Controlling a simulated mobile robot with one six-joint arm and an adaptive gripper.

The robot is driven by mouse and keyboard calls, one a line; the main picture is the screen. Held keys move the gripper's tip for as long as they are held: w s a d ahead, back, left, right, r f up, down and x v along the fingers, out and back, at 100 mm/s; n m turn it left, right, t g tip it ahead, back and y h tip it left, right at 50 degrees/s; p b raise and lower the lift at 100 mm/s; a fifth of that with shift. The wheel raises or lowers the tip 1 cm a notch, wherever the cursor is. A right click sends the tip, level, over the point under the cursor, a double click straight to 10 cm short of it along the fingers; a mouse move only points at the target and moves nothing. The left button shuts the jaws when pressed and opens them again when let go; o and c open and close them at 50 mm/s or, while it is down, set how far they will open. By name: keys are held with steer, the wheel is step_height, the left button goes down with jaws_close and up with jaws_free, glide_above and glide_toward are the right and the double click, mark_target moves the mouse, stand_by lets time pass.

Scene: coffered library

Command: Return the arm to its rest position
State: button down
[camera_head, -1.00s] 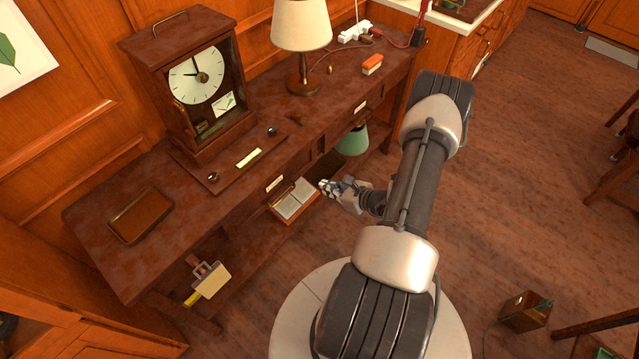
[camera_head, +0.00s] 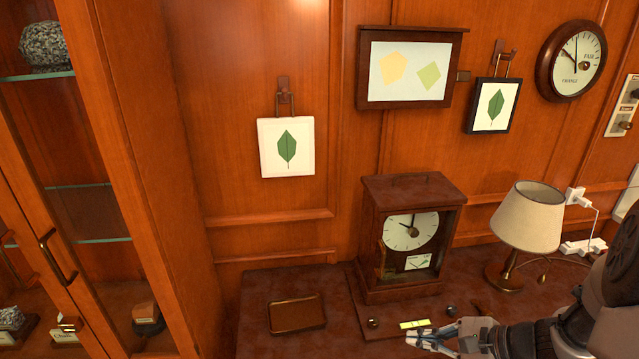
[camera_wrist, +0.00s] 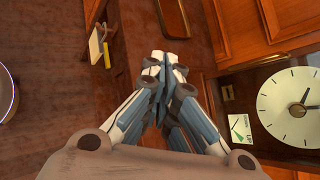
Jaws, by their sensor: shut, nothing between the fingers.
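My gripper (camera_head: 432,341) is at the bottom right of the head view, in front of the desk by the clock's base board, with its fingers pointing left. My arm enters from the right edge. In the wrist view my gripper (camera_wrist: 163,68) has its fingers together, shut and empty. The wooden mantel clock (camera_head: 412,275) stands upright on the desk (camera_head: 262,285), just behind my gripper in the head view. Its dial (camera_wrist: 298,104) shows at the right of the wrist view.
A lamp (camera_head: 531,222) stands right of the clock, near a white power strip (camera_head: 583,246). A brown tray (camera_head: 297,314) lies left of the clock. A glass-fronted cabinet (camera_head: 160,200) stands at the left. Framed leaf pictures (camera_head: 287,148) and a round gauge (camera_head: 571,61) hang on the wall.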

steer(key=s+a+r+n+g+h, duration=0.2)
steer(key=s+a+r+n+g, duration=0.2)
steer(key=s+a+r+n, duration=0.5)
steer(key=s+r+n+t+h, duration=0.1)
steer(key=s+r+n+h, duration=0.5)
steer(key=s+n, duration=0.4)
steer(key=shift+a+r+t+h, duration=0.3)
steer(key=shift+a+r+t, duration=0.1)
steer(key=shift+r, duration=0.5)
